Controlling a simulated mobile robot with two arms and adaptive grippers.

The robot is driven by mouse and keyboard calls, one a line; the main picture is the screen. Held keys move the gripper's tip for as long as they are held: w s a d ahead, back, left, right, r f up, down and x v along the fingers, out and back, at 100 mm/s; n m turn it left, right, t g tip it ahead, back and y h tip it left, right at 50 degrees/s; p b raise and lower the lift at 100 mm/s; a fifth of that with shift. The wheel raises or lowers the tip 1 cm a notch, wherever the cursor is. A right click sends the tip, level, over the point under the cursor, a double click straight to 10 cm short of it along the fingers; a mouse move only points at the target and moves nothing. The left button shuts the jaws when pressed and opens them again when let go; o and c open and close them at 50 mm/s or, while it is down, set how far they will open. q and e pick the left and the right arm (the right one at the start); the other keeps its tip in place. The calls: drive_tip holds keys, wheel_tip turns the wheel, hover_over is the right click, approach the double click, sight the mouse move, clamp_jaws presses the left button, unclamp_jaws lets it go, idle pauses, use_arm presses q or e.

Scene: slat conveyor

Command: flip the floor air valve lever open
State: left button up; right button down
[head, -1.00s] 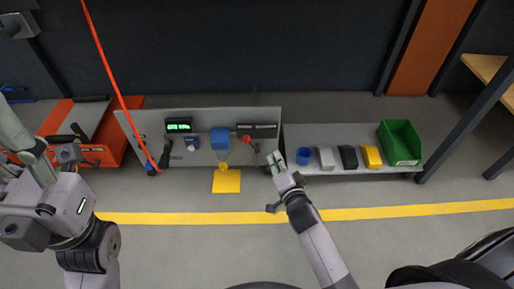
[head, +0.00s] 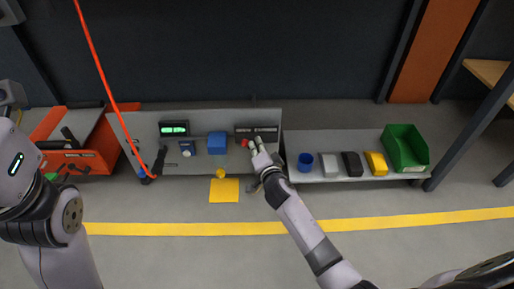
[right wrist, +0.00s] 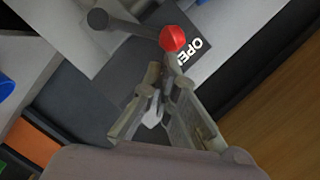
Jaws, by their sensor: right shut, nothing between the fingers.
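The valve lever is a grey bar with a red knob at its end; the knob (head: 245,142) shows on the grey panel in the head view. In the right wrist view the lever bar (right wrist: 133,26) runs across the top, and its knob (right wrist: 172,39) overlaps the corner of a dark plate lettered "OPE", the rest hidden. My right gripper (head: 254,147) is shut and empty, its tips close beside the knob. In the right wrist view its fingertips (right wrist: 167,76) lie just below the knob; I cannot tell whether they touch. My left gripper is out of view; only its arm shows.
The panel (head: 130,128) also carries a blue box (head: 217,143) and a lit green display (head: 174,128). To the right, a low shelf (head: 330,140) holds a blue cup (head: 305,162), several small blocks and a green bin (head: 406,148). A red hose (head: 104,65) hangs at left.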

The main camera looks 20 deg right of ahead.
drive_tip(key=shift+w+a+f+n+g+h, duration=0.15)
drive_tip(key=shift+w+a+n, duration=0.05)
drive_tip(key=shift+a+n, duration=0.25)
drive_tip(key=shift+w+a+f+n+g+h, duration=0.1)
drive_tip(key=shift+w+a+n+g+h, duration=0.05)
drive_tip(key=shift+a+n, duration=0.3)
